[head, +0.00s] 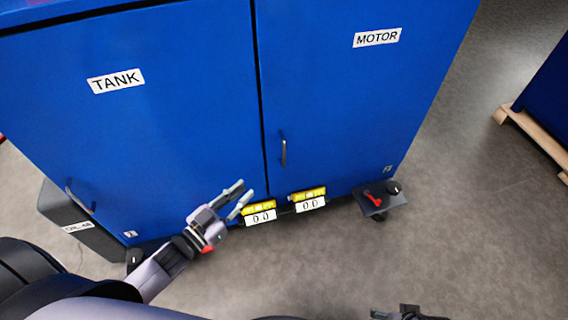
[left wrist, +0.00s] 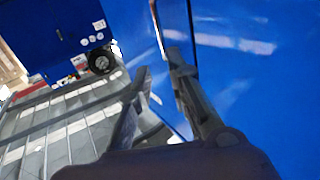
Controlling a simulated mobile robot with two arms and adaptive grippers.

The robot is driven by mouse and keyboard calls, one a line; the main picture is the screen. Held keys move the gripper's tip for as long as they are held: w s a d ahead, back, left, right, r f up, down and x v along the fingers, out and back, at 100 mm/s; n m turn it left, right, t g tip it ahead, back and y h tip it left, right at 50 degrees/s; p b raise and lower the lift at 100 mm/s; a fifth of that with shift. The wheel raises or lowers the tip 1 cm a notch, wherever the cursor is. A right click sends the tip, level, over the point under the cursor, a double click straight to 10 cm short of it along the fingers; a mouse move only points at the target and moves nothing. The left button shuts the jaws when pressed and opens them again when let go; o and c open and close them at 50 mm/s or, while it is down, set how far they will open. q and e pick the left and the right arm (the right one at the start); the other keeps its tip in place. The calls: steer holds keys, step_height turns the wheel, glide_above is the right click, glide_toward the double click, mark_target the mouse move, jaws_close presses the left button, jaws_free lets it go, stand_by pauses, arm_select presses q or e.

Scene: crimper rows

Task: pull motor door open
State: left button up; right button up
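The motor door (head: 350,100) is the blue right-hand panel of a cabinet, labelled MOTOR. It looks closed, with a narrow dark seam between it and the tank door (head: 150,130). Its dark upright handle (head: 283,150) is near the seam, low on the door. My left gripper (head: 244,189) is below and left of that handle, apart from it, in front of the tank door's lower edge. Its fingers are spread and empty; they also show apart in the left wrist view (left wrist: 158,66), beside a blue panel. My right gripper (head: 408,314) shows only partly at the bottom edge.
Two yellow-and-white counters (head: 260,214) sit under the doors. A dark bracket with a red lever (head: 374,197) juts out at the lower right corner. A grey box (head: 78,226) stands at left. A pallet (head: 535,135) lies at right. Floor in front is clear.

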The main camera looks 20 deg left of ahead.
mark_target(283, 155)
arm_select(q)
steer(key=b+x, duration=0.2)
steer(key=x, duration=1.5)
steer(key=shift+w+r, duration=0.1)
steer(key=shift+w, duration=0.1)
arm_select(e)
steer(key=v, duration=0.9)
steer(key=shift+w+t, duration=0.3)
steer(key=shift+w, duration=0.05)
arm_select(q)
steer(key=shift+c, duration=0.4)
arm_select(e)
steer(key=shift+d, duration=0.1)
arm_select(q)
jaws_close()
